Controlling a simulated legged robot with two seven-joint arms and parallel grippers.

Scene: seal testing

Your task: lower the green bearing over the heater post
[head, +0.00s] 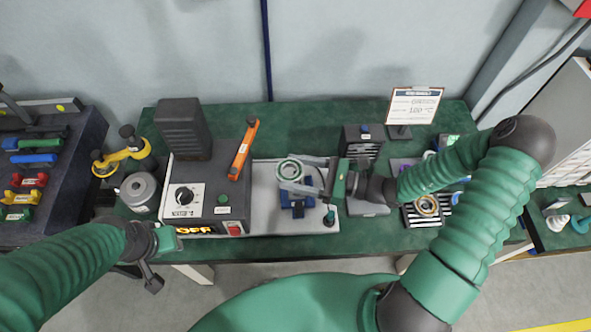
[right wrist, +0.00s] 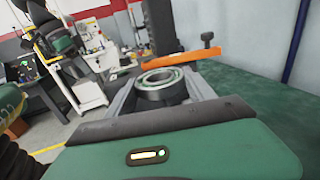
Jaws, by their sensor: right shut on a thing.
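The green bearing (head: 289,169), a metal ring with a green seal, is between the light grey fingers of my right gripper (head: 297,176). In the right wrist view the bearing (right wrist: 160,84) sits between both fingers, its ring face up. It is above a blue fixture (head: 297,201) on the pale tray, to the right of the heater (head: 222,186). The heater is a grey box with a dial and a lit display. A dark upright block (head: 183,128), perhaps the heater post, stands at its back left. My left gripper (head: 160,262) is at the table's front left; its jaw opening is unclear.
An orange bar (head: 243,150) leans at the heater's back right. A grey cylinder (head: 139,191) and a yellow clamp-like tool (head: 122,157) lie left of the heater. A dark box (head: 362,143) and a sign (head: 413,106) stand behind my right arm. Another ring (head: 427,204) lies at right.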

